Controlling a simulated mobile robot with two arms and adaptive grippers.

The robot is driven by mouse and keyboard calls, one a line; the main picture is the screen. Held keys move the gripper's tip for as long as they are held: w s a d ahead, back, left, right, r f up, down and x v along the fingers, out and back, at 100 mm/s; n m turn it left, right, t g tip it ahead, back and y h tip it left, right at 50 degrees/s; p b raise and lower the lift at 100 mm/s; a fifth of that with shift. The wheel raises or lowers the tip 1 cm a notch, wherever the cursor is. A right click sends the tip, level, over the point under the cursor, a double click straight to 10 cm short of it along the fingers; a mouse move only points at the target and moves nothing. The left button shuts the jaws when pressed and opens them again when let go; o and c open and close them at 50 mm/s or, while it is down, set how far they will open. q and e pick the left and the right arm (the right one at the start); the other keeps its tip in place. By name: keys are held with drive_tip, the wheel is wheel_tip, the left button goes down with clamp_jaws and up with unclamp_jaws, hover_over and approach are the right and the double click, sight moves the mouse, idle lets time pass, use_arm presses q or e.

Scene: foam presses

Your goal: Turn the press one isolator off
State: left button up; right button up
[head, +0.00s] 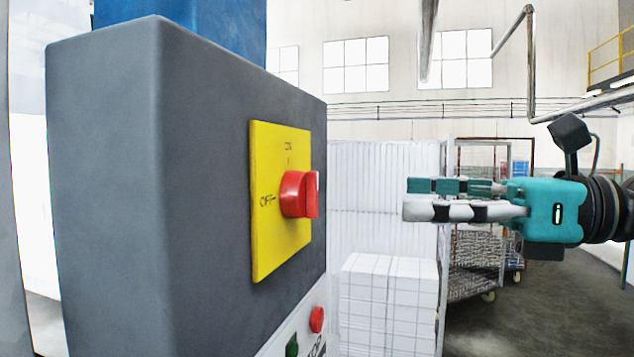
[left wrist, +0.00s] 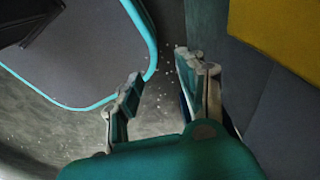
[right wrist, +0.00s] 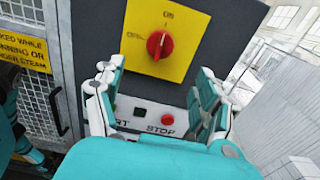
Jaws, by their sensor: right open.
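The press isolator is a red rotary knob (head: 298,194) on a yellow plate (head: 268,240), fixed to a dark grey cabinet (head: 110,190). The plate reads ON at the top and OFF at the left. In the right wrist view the knob (right wrist: 158,45) has its grip bar close to upright, toward ON. My right gripper (head: 406,198) is open and empty, to the right of the knob and apart from it. In the right wrist view the knob shows between and beyond its fingertips (right wrist: 158,68). My left gripper (left wrist: 158,66) is open and empty, seen only in its wrist view.
Below the plate are a red STOP button (head: 317,319) and a green button (head: 292,346). White stacked blocks (head: 390,300) and wire carts (head: 475,260) stand behind. A mesh guard (right wrist: 35,95) with a yellow warning sign is left of the cabinet. Open air separates knob and right gripper.

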sight(317, 198)
drive_tip(key=p+x, duration=0.4)
drive_tip(key=x, duration=0.6)
drive_tip(key=shift+a+r, duration=0.15)
drive_tip(key=shift+w+a, duration=0.2)
drive_tip(key=shift+a, duration=0.5)
drive_tip(key=shift+c, duration=0.2)
drive_tip(key=shift+c, duration=1.2)
drive_tip(key=c, duration=0.9)
